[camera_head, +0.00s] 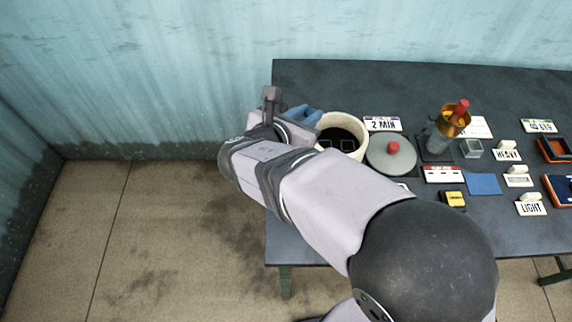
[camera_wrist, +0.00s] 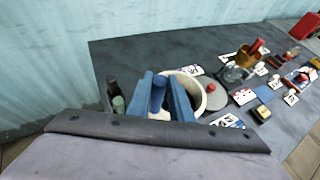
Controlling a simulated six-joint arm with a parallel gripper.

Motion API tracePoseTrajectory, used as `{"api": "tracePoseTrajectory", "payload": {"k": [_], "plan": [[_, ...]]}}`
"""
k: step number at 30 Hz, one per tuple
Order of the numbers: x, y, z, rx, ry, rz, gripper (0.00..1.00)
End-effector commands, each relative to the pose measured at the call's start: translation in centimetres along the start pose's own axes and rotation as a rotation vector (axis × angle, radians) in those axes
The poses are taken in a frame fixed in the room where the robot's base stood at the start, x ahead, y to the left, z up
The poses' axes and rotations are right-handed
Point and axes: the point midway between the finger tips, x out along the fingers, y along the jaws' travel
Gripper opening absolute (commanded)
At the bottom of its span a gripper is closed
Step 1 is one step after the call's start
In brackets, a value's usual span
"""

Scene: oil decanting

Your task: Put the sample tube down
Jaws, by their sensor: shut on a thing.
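My gripper (camera_wrist: 168,92) shows in the wrist view as two blue fingers over the left part of the table. They are close together with a pale piece of the sample tube (camera_wrist: 160,115) low between them; most of the tube is hidden. In the head view one blue fingertip of my gripper (camera_head: 304,113) shows past my wrist, just left of the cream pot's rim. My arm hides the tube in that view. The cream pot (camera_head: 366,125) is round with dark contents, and it is partly behind the fingers in the wrist view (camera_wrist: 199,83).
A small dark bottle-like object (camera_wrist: 115,97) stands left of the fingers. A grey lid with a red knob (camera_head: 391,156) lies right of the pot. A glass vessel with amber top (camera_head: 445,125), label cards (camera_head: 507,155) and a blue pad (camera_head: 484,184) are farther right. The table's back left (camera_head: 310,80) is clear.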

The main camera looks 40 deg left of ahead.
Motion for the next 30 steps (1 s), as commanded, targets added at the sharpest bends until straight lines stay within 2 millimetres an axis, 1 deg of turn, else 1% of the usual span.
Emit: {"api": "tracePoseTrajectory", "payload": {"k": [1,6,9,12,14,17,25,30], "plan": [[-0.7,1.1,-1.0,-0.012,-0.004,0.028,0.0],[-2.7,3.5,-2.2,-0.035,-0.017,0.096,0.0],[-3.5,4.2,-2.6,-0.043,-0.021,0.119,0.0],[-3.8,4.5,-2.7,-0.047,-0.023,0.128,0.0],[-3.8,4.5,-2.7,-0.047,-0.023,0.127,0.0],[-3.5,4.5,-3.2,-0.048,-0.023,0.126,0.0],[-1.6,4.5,-6.8,-0.051,-0.021,0.124,0.0],[-1.0,4.6,-8.0,-0.046,-0.023,0.125,0.0]]}}
